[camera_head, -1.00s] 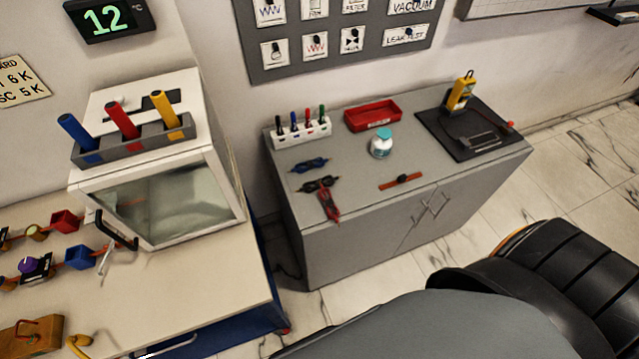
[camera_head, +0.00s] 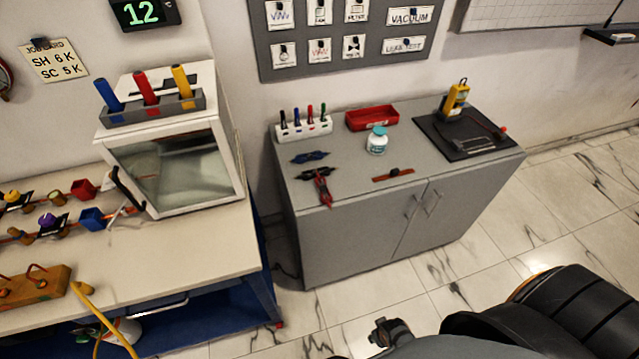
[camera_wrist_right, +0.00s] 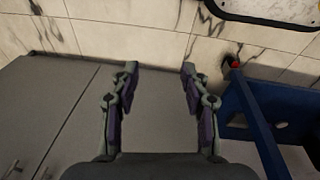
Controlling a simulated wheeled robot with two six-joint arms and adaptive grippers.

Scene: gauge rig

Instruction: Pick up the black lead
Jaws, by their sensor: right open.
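What looks like the black lead (camera_head: 308,175) lies on the grey cabinet top, a small dark bundle. A blue lead (camera_head: 310,157) lies just behind it. A red lead (camera_head: 323,190) lies in front of it, close to or touching it. In the right wrist view my right gripper (camera_wrist_right: 160,68) is open with nothing between its fingers; the grey cabinet doors and pale tiles are beyond. The leads do not show in that view. In the head view my right arm shows at the bottom right, well in front of the cabinet. My left gripper is not in view.
The cabinet top also holds a marker rack (camera_head: 304,128), a red tray (camera_head: 372,118), a white jar (camera_head: 377,143), a red-brown strip (camera_head: 393,174) and a yellow meter (camera_head: 455,100) on a black mat (camera_head: 435,130). A workbench (camera_head: 200,246) with a glass-fronted box (camera_head: 175,170) stands at left.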

